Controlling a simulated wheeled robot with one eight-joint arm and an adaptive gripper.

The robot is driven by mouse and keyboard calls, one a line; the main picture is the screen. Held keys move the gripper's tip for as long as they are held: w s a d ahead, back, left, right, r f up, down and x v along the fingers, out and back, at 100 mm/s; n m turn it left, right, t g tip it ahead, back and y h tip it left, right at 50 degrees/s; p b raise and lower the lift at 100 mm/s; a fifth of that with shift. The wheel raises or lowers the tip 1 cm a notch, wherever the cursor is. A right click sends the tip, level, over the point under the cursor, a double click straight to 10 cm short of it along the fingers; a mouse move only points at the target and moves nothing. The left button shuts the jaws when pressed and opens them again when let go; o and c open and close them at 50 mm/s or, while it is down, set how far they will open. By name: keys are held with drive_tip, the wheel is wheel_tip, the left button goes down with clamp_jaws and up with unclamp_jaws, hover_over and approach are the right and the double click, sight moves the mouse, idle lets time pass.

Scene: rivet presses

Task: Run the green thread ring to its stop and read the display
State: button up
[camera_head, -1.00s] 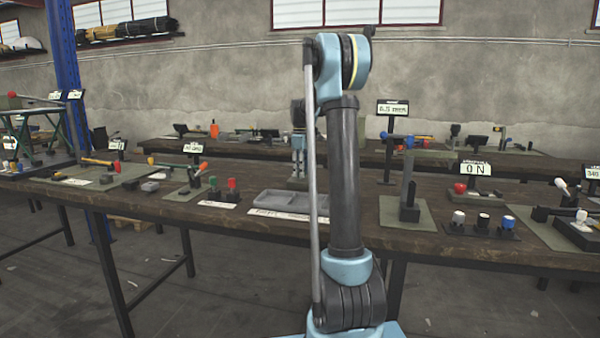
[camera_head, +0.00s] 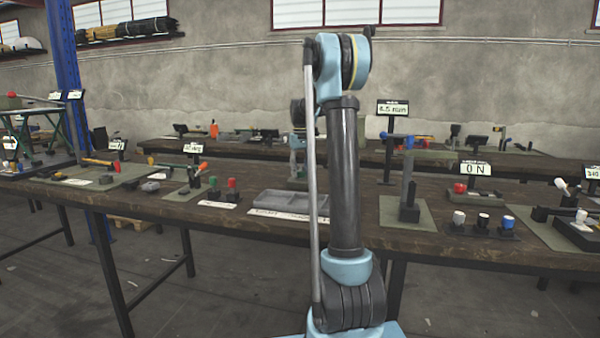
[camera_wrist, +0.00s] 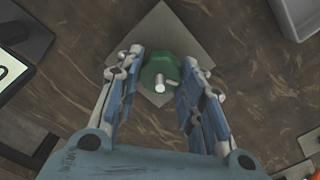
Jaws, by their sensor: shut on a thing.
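The green thread ring (camera_wrist: 160,68) shows from above in the wrist view, with a pale metal stud end in its middle. It stands over a grey-green square plate (camera_wrist: 160,25). My gripper (camera_wrist: 163,75) has a blue finger on each side of the ring and is shut on it. In the head view the ring is hidden, and my arm covers most of the gripper. A raised display (camera_head: 393,108) there shows blurred digits that look like 6.5 mm. I cannot tell for certain which display belongs to the ring.
A grey tray (camera_head: 290,203) lies on the near bench (camera_head: 140,212); a grey tray corner (camera_wrist: 302,14) shows in the wrist view. Displays (camera_head: 475,169) and fixtures with coloured knobs (camera_head: 482,220) stand right of my arm, others to the left. The bench has bare patches between fixtures.

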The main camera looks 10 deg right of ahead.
drive_tip(key=m, duration=0.4)
drive_tip(key=shift+w+r+m, duration=0.1)
drive_tip(key=shift+w+m, duration=0.05)
drive_tip(key=shift+m, duration=2.05)
drive_tip(key=shift+a, duration=0.1)
drive_tip(key=o, duration=1.1)
drive_tip(key=shift+c, duration=0.2)
wheel_tip(320, 180, up, 12)
